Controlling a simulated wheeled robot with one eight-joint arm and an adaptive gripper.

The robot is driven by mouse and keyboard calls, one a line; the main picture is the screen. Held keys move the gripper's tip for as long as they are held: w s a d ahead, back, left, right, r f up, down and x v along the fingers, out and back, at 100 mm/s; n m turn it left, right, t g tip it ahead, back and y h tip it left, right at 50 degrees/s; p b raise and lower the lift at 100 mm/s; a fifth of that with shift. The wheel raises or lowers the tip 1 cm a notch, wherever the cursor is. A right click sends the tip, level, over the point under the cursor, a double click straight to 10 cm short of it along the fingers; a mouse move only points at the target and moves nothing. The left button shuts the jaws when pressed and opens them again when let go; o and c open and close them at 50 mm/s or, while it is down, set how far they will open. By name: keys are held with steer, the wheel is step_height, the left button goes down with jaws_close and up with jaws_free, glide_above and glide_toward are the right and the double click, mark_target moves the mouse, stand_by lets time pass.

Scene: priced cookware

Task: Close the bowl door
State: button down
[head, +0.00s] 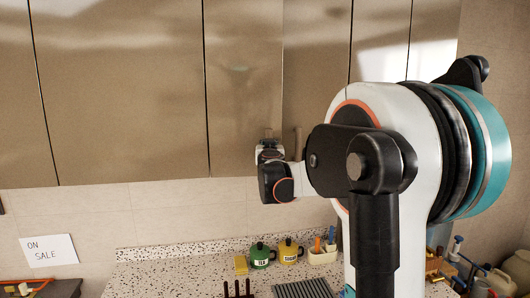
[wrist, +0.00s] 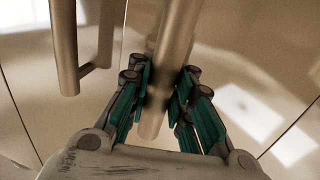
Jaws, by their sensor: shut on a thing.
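The brushed-metal wall cabinet doors (head: 243,80) fill the top of the head view. Nothing marks which one is the bowl door. My gripper (head: 270,148) is at the lower edge of the middle doors, partly hidden by its own wrist. In the wrist view my gripper (wrist: 162,92) has its teal-padded fingers on both sides of a vertical metal bar handle (wrist: 178,35), shut on it near its lower end. The door surface (wrist: 235,60) behind it is shiny. Whether this door stands slightly ajar is unclear.
A second bar handle (wrist: 65,50) is left of the held one. Below, the speckled counter (head: 190,275) carries green (head: 261,255) and yellow (head: 290,251) canisters and a utensil holder (head: 323,254). An "ON SALE" sign (head: 49,251) is at left. My arm hides the right side.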

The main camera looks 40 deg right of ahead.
steer(key=shift+x, duration=0.95)
steer(key=shift+s+d, duration=0.1)
steer(key=shift+d, duration=0.05)
steer(key=c, duration=1.4)
jaws_free()
steer(key=shift+c, duration=0.2)
steer(key=v, duration=1.2)
steer(key=shift+c, duration=0.2)
